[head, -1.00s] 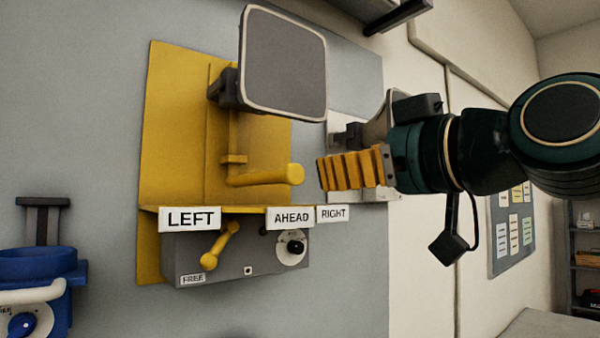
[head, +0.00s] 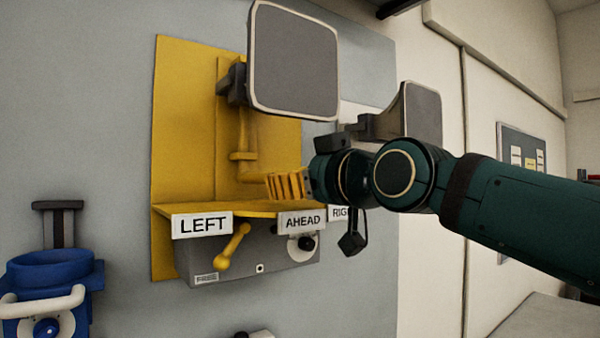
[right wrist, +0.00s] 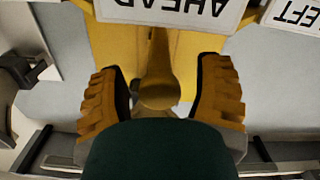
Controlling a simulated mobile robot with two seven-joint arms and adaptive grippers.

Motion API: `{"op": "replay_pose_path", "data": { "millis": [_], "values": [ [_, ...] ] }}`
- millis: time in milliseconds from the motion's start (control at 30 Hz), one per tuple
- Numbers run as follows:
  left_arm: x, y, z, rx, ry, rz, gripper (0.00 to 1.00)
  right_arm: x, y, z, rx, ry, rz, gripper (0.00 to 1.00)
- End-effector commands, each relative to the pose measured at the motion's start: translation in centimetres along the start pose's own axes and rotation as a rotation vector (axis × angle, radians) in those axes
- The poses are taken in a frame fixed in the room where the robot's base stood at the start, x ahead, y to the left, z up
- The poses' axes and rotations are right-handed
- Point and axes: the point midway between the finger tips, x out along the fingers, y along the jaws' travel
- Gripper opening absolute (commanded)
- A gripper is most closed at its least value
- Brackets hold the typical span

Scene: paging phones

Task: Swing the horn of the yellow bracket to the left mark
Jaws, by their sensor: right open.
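The yellow bracket (head: 178,130) is mounted on the grey wall panel and carries a grey rectangular horn (head: 295,62) at its top. A yellow bar handle (head: 250,173) reaches out under the horn, above the AHEAD label (head: 302,221). The LEFT label (head: 203,225) is on the shelf edge to its left, and the RIGHT label (head: 340,213) is partly hidden. My right gripper (head: 272,187) is at the handle's end. In the right wrist view the open fingers (right wrist: 160,75) stand either side of the round handle end (right wrist: 158,92), with gaps visible. My left gripper is out of view.
A grey box with a yellow lever (head: 233,247), a FREE tag and a dark knob (head: 306,243) sits under the shelf. A second grey horn (head: 422,112) is behind my right arm. A blue fixture (head: 52,285) is at the lower left.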

Motion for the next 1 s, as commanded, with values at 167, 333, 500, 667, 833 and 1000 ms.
{"op": "replay_pose_path", "data": {
  "millis": [167,333,500,667,833,1000],
  "values": [
    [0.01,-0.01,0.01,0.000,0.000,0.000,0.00,0.04,0.00,0.04,0.000,0.000,0.000,0.65],
    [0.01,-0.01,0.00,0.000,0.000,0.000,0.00,0.02,0.00,0.03,0.000,0.000,0.000,0.28],
    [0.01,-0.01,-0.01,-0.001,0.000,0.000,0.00,0.00,0.01,0.02,0.000,0.000,0.000,0.00],
    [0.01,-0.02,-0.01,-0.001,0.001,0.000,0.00,-0.02,0.02,-0.01,-0.001,0.000,0.001,0.00],
    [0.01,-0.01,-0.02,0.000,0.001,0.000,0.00,0.00,-0.04,-0.04,-0.001,0.001,0.000,0.00],
    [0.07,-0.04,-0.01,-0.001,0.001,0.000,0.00,0.33,-0.50,-0.16,-0.003,0.001,0.001,0.00]
  ]
}}
